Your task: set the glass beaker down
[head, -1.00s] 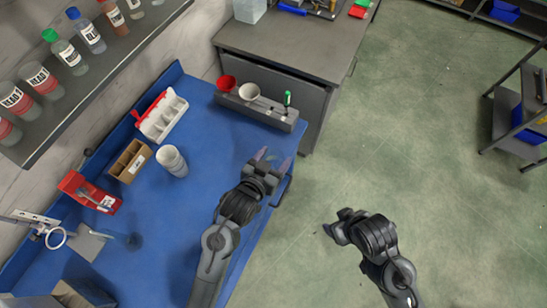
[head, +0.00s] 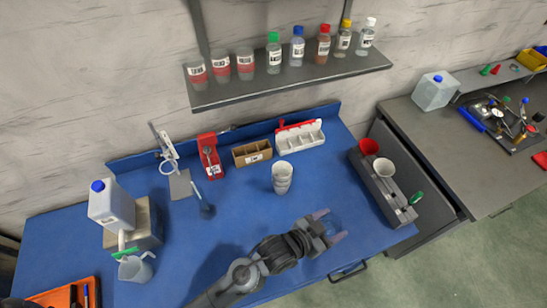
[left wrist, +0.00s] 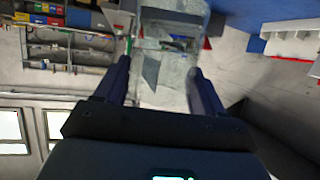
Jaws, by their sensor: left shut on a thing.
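My left gripper (head: 331,227) reaches over the front right part of the blue bench (head: 245,228). It is shut on a clear glass beaker, which is very faint between the fingertips in the head view. In the left wrist view the beaker (left wrist: 168,62) shows as a see-through shape between the two fingers (left wrist: 161,75). Its base and its height above the bench cannot be made out. My right gripper is out of view.
Stacked white cups (head: 282,178) stand left of my gripper. A grey holder (head: 378,184) with a red cup (head: 368,147) and a white cup (head: 384,168) lies to its right. A brown box (head: 252,152) and white rack (head: 300,137) stand behind. Bare bench surrounds the gripper.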

